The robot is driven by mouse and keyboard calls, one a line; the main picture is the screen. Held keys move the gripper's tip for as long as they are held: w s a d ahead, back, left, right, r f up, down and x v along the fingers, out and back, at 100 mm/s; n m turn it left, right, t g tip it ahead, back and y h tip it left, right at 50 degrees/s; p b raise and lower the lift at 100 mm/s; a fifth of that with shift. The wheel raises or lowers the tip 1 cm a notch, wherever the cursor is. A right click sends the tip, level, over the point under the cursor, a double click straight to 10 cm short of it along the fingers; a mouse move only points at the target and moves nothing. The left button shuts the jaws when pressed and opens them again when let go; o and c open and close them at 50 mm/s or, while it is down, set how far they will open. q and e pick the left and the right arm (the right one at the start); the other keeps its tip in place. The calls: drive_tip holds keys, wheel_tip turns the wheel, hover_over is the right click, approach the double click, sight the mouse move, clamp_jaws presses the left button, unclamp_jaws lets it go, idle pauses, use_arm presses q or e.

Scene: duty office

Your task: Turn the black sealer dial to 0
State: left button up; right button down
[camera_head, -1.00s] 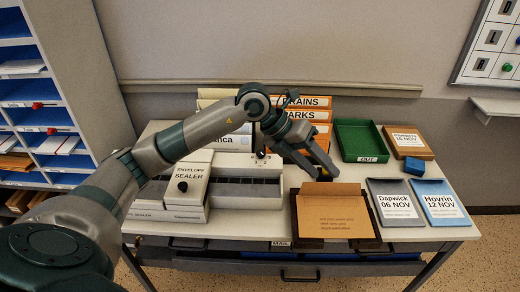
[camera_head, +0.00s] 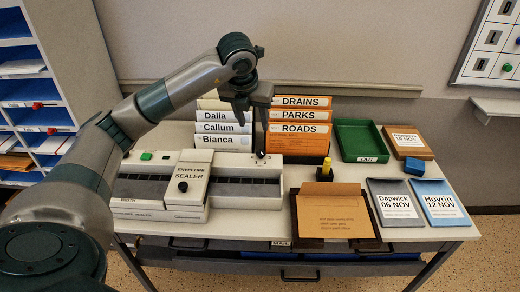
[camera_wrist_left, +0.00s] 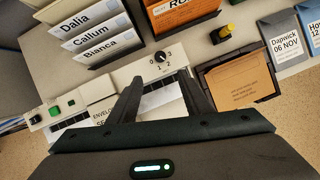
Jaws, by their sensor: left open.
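The envelope sealer (camera_head: 140,190) is a pale machine on the table, left of centre. A small black dial (camera_head: 260,156) sits at the back of its right part. In the left wrist view this dial (camera_wrist_left: 161,57) has digits around it; I cannot tell surely where its pointer aims. A second round black knob (camera_head: 182,187) is on the front of the sealer's cover. My left gripper (camera_head: 258,135) points down above the numbered dial. In the left wrist view its open, empty fingers (camera_wrist_left: 160,84) stand either side of the line to the dial, apart from it. My right gripper is not in view.
Name folders (camera_head: 222,141) and orange folders (camera_head: 300,129) stand behind the sealer. A yellow-topped object (camera_head: 327,166) stands close right. A brown envelope (camera_head: 335,215), a green tray (camera_head: 361,139), a blue block (camera_head: 414,166) and date cards (camera_head: 392,200) lie further right.

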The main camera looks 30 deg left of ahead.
use_arm(q)
drive_tip(key=f, duration=0.1)
drive_tip(key=p, duration=0.3)
approach(261, 153)
drive_tip(key=p+x, duration=0.1)
drive_tip(key=x, duration=0.5)
drive_tip(key=shift+f, duration=0.15)
drive_tip(key=shift+w+a+f, duration=0.1)
drive_tip(key=shift+w+f, duration=0.15)
drive_tip(key=shift+f, duration=0.3)
drive_tip(key=c, duration=1.1)
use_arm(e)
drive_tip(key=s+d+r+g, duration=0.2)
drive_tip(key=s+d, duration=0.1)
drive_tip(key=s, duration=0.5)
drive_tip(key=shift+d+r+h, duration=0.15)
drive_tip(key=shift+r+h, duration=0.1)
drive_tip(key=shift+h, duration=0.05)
